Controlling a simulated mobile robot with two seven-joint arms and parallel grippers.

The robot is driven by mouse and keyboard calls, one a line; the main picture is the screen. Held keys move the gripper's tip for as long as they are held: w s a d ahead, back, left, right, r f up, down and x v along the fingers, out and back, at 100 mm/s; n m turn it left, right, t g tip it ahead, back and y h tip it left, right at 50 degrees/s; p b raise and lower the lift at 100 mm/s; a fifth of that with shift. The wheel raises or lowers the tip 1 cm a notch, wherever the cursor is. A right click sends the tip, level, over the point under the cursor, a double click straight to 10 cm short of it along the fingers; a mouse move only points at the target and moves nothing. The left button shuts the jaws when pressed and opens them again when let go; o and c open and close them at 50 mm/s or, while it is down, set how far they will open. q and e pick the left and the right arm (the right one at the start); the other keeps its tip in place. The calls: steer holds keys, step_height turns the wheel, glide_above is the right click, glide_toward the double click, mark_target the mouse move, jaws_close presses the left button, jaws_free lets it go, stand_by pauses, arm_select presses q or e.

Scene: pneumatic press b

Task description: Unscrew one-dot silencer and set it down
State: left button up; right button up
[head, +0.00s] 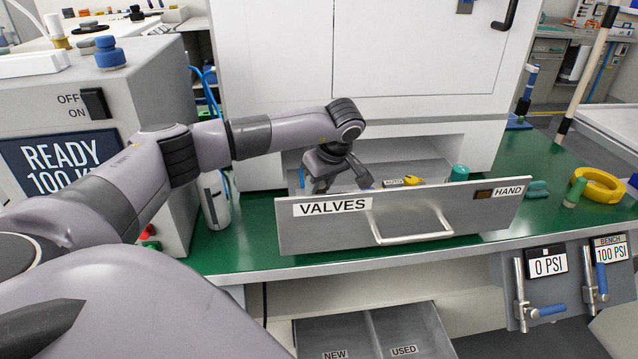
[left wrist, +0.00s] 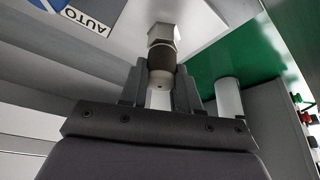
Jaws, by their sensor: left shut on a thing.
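My left gripper (head: 340,178) reaches down into the open VALVES drawer (head: 300,235) from above. In the head view the silencer is hidden by the gripper and drawer front. My right gripper is not in view.
The drawer also holds a yellow part (head: 412,180) and a teal cylinder (head: 460,173). A HAND label is on its front. The green bench (head: 240,247) has free room at left. A yellow ring (head: 599,186) lies at right. NEW and USED bins (head: 335,335) stand below.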

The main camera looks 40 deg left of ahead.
arm_select(q)
steer(key=n+g, duration=0.1)
steer(key=n, duration=0.3)
steer(key=shift+n+g, duration=0.3)
steer(key=shift+g, duration=0.1)
steer(key=n+g, duration=0.1)
steer(key=n, duration=0.1)
steer(key=n+h, duration=0.1)
steer(key=n, duration=0.2)
steer(key=shift+g, duration=0.4)
steer(key=o, duration=0.6)
